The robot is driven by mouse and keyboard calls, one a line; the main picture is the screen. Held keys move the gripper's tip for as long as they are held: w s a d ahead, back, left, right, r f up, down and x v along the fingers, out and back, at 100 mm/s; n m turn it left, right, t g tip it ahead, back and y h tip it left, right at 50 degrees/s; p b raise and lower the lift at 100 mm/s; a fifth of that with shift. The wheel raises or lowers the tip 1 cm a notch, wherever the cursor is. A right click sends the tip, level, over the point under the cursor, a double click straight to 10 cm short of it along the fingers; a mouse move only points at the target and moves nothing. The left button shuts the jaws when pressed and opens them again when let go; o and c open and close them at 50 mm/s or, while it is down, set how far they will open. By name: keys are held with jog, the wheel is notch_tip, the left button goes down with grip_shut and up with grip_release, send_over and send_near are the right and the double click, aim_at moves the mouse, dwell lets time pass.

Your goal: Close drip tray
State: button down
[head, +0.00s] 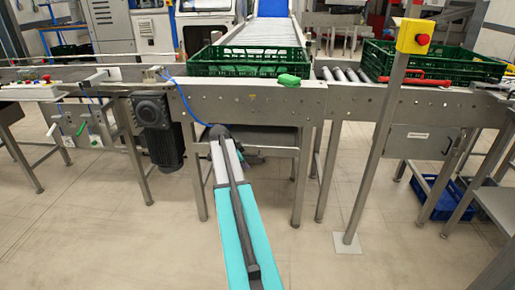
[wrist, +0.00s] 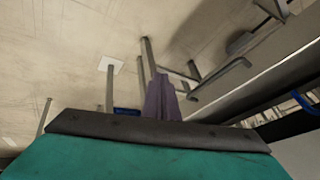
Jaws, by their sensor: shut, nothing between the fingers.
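A grey metal tray-like sheet (head: 268,138), which looks like the drip tray, sits under the middle conveyor, below its side rail. My arm reaches forward to it, and the arm's end hides its left part. My gripper (head: 248,157) is a small dark shape beside the arm's end, just below the sheet's front edge. It is shut and empty. I cannot tell whether it touches the sheet. In the wrist view a grey metal panel (wrist: 250,72) crosses the right side, with a bar handle (wrist: 222,78) near it; I cannot tell if it belongs to the tray.
A dark motor (head: 158,130) hangs left of my arm. A green crate (head: 245,55) stands on the conveyor, another green crate (head: 435,60) further right. A post with a yellow stop box (head: 415,36) stands at right. A blue crate (head: 437,197) lies on the floor. The front floor is clear.

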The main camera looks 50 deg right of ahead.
jog(key=s+a+f+n+y, duration=0.15)
jog(key=a+f+n, duration=0.45)
jog(key=a+f, duration=0.85)
jog(key=s+a+f+n+y, duration=0.15)
jog(key=a+f+n, duration=0.45)
jog(key=a+f, duration=0.85)
jog(key=s+a+f+n+g+y, duration=0.1)
jog(key=s+a+f+n, duration=0.2)
jog(key=s+a, duration=0.5)
jog(key=s+a+f+n+g+y, duration=0.1)
jog(key=s+a+f+n, duration=0.3)
jog(key=s+a, duration=0.4)
jog(key=s+a+f+n+g, duration=0.2)
jog(key=s+a+n, duration=0.4)
jog(key=s+a, duration=0.3)
jog(key=a+f, duration=0.1)
jog(key=a, duration=0.3)
jog(key=shift+a+f+y, duration=0.2)
jog(key=shift+f+y, duration=0.1)
jog(key=shift+y, duration=0.1)
jog(key=shift+s, duration=0.2)
